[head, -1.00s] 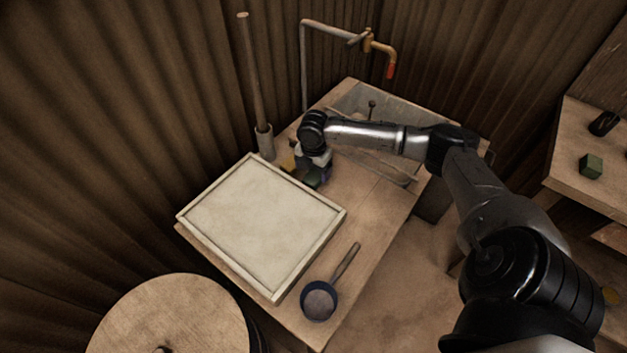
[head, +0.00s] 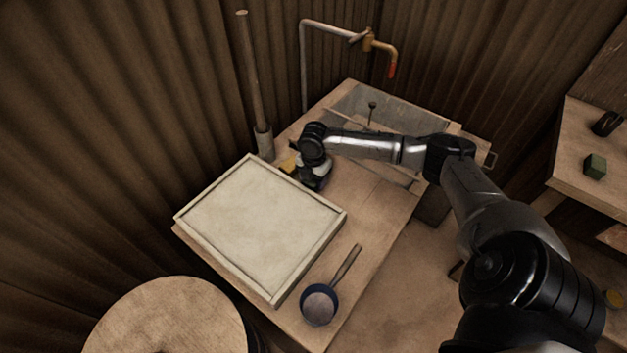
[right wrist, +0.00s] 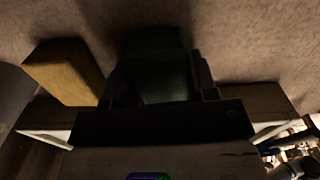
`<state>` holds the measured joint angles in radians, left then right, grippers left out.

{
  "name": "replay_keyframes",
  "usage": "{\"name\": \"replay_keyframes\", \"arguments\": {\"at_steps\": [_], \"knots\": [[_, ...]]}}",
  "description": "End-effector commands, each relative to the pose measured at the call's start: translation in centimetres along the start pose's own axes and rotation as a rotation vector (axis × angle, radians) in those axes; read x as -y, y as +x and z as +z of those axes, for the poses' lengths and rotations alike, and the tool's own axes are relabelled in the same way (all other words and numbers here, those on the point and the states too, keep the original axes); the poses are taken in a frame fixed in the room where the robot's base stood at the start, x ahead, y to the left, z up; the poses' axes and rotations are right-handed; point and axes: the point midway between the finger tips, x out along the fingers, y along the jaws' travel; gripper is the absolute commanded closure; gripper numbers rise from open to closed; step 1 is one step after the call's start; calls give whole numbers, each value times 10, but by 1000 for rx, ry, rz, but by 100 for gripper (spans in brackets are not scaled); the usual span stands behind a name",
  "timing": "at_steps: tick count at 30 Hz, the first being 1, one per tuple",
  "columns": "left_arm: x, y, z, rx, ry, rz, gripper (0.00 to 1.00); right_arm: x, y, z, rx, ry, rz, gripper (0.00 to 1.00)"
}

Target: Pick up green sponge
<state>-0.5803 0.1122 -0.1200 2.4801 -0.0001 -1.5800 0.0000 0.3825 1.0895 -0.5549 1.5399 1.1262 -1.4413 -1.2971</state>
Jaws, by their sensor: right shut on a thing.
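The green sponge (right wrist: 155,62) is a dark green block between the two fingers of my right gripper (right wrist: 160,85) in the right wrist view. The gripper is shut on it, with a finger on each side. In the head view my right gripper (head: 316,182) points down at the table just behind the framed tray's right corner, and the sponge is mostly hidden under it. I cannot tell whether the sponge touches the table. My left gripper does not show.
A yellow sponge (right wrist: 66,72) lies beside the green one; it also shows in the head view (head: 289,164). A framed pale tray (head: 258,222) and a blue-rimmed ladle (head: 319,304) lie on the table. A sink (head: 385,108) with a pipe tap (head: 368,42) is behind.

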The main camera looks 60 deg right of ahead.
Motion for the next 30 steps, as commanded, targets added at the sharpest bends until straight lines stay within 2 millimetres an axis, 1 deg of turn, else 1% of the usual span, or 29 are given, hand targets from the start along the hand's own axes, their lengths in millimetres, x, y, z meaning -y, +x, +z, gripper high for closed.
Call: {"name": "replay_keyframes", "arguments": {"at_steps": [1, 3, 9, 13, 17, 23, 24, 30], "knots": [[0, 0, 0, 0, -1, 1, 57, 0, 0, 0, 0, 0, 0, 66], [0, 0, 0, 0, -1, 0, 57, 0, 0, 0, 0, 0, 0, 70], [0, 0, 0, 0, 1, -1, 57, 0, -1, 0, 0, 0, 0, 70], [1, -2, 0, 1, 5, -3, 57, 0, -5, 0, 1, 0, 1, 70], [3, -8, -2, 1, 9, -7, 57, 0, -17, 0, 1, 0, 1, 70], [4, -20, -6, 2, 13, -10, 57, 0, -48, 1, 0, 1, 1, 70], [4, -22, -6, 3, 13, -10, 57, 10, -50, 4, 4, 0, -2, 70], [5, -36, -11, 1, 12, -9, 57, 50, -74, 10, 6, -2, -7, 70]]}}
